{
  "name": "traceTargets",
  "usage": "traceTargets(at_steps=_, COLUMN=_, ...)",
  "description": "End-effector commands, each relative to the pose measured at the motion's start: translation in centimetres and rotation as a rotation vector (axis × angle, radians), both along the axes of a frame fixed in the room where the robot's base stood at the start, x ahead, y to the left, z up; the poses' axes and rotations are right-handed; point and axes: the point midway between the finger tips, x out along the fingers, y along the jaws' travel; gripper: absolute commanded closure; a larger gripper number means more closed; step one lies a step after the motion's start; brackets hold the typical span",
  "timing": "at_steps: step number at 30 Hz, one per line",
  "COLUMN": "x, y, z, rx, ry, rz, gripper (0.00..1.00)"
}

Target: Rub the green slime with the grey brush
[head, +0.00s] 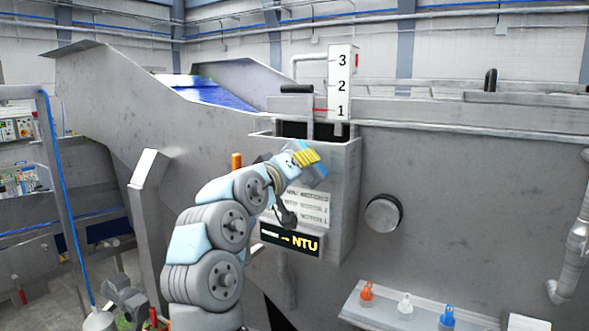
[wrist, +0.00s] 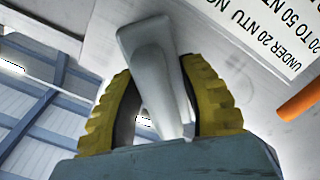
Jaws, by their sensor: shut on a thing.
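My gripper (head: 308,157) is in front of the grey wall box in the head view. In the wrist view its yellow fingers (wrist: 160,82) are shut on a smooth pale-grey piece (wrist: 153,62), which looks like part of the grey brush. No bristles show, and the held piece cannot be made out in the head view. I cannot make out the green slime in either view.
The open-topped wall box (head: 345,185) has a dark NTU display (head: 290,240). A numbered level gauge (head: 342,85) stands above it. An orange rod (head: 236,162) is left of it. A low shelf (head: 385,317) holds orange, white and blue-capped bottles.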

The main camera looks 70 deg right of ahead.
Motion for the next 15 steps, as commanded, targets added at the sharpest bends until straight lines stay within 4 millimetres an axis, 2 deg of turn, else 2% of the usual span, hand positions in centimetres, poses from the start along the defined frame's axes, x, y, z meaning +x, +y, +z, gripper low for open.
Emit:
traceTargets(at_steps=8, x=-0.7, y=0.1, z=-0.2, rx=0.001, ry=0.0, rz=0.001, gripper=0.86)
traceTargets(at_steps=15, x=-2.5, y=0.3, z=-0.2, rx=0.002, ry=0.0, rz=-0.001, gripper=0.86)
